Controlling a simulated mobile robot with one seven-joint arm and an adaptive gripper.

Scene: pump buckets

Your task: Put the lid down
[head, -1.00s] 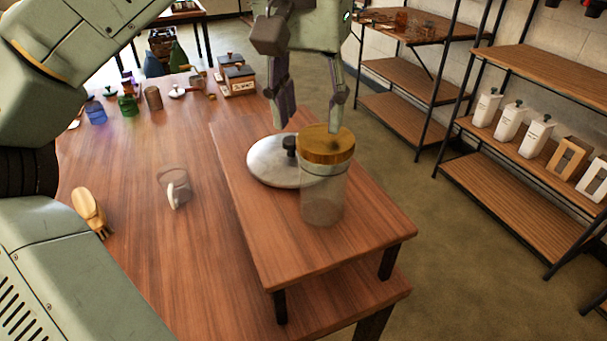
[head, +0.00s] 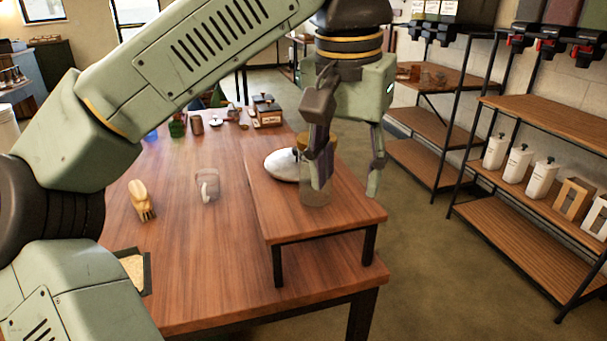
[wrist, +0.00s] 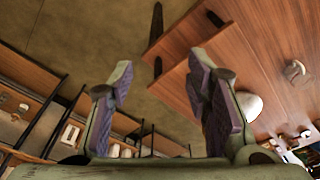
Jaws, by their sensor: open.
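A silver round lid with a dark knob (head: 281,165) lies on the small raised wooden stand (head: 345,212). A pale round shape (wrist: 250,104), likely this lid, shows partly behind a finger in the wrist view. A clear jar (head: 315,192) with a golden-brown cap (head: 304,141) stands beside the lid, partly hidden by my gripper. My gripper (head: 346,188) is open and empty, fingers pointing down. In the head view it overlaps the jar, one finger in front of it and the other to the right over the stand's edge.
A clear mug (head: 207,186) and a wooden brush-like object (head: 141,201) stand left on the table (head: 205,265). Small jars and a wooden box (head: 267,112) are at the back. Shelves with white bottles (head: 518,163) stand right, across open floor.

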